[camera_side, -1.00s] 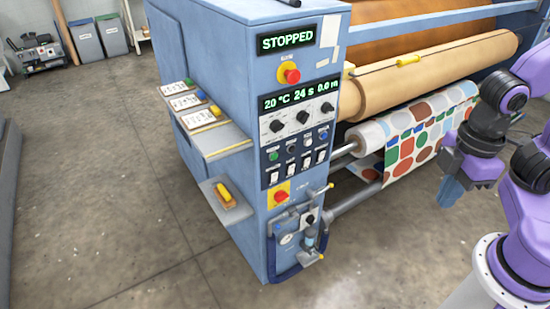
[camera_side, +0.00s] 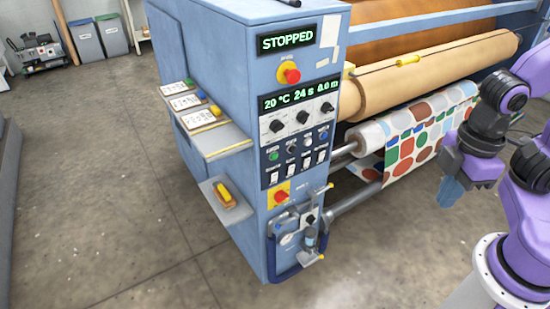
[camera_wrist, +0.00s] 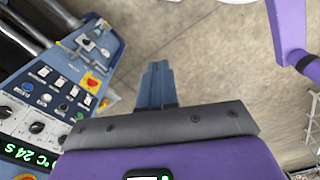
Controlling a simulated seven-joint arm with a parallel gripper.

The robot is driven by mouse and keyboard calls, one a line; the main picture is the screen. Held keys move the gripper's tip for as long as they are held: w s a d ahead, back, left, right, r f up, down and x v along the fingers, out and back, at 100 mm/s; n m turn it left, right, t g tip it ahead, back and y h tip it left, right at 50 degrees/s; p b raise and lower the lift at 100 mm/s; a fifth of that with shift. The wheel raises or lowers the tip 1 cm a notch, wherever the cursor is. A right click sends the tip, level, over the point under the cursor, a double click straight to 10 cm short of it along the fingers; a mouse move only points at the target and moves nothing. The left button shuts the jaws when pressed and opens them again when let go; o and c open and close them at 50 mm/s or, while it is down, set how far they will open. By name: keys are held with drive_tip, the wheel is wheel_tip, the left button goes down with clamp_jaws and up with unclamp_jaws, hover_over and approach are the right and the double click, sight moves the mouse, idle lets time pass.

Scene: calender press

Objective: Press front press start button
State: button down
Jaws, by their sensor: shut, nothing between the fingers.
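The press control panel (camera_side: 303,112) is on the end face of the blue machine, and its upper display (camera_side: 286,40) reads STOPPED. Below the knobs is a row of round buttons, with a green button (camera_side: 273,156) at the left end. In the wrist view the panel shows tilted at the left, with the green button (camera_wrist: 80,116) near my gripper's mount. The button labels are too small to read. My gripper (camera_side: 447,203) is shut and empty, pointing down, well right of the panel and apart from it. Its closed fingers (camera_wrist: 157,66) also show in the wrist view.
Red emergency buttons sit above (camera_side: 291,75) and below (camera_side: 280,197) the controls. A clamp-like fixture (camera_side: 310,238) and a shaft (camera_side: 365,198) project low at the panel's right. A patterned fabric roll (camera_side: 420,130) lies behind. Floor in front is clear.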

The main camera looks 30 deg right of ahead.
sight(274, 157)
drive_tip(key=w+a+f+m+t+y, duration=0.1)
drive_tip(key=w+a+f+y, duration=0.1)
drive_tip(key=w+a+f, duration=0.45)
drive_tip(key=w+a+f+m+t+y, duration=0.15)
drive_tip(key=w+a, duration=0.25)
drive_tip(key=w, duration=0.6)
drive_tip(key=w+d+f+m+t, duration=0.1)
drive_tip(key=w+d+f+t, duration=0.1)
drive_tip(key=w+f, duration=0.4)
drive_tip(key=w+d+f+m+t, duration=0.1)
drive_tip(key=w+f+t, duration=0.3)
drive_tip(key=w, duration=0.6)
wheel_tip(274, 157, down, 2)
drive_tip(key=shift+w+d+f+m+h, duration=0.25)
drive_tip(key=shift+d+m+h, duration=0.15)
drive_tip(key=shift+d, duration=0.25)
drive_tip(key=w, duration=0.8)
drive_tip(key=shift+w, duration=0.4)
drive_tip(key=shift+w, duration=0.15)
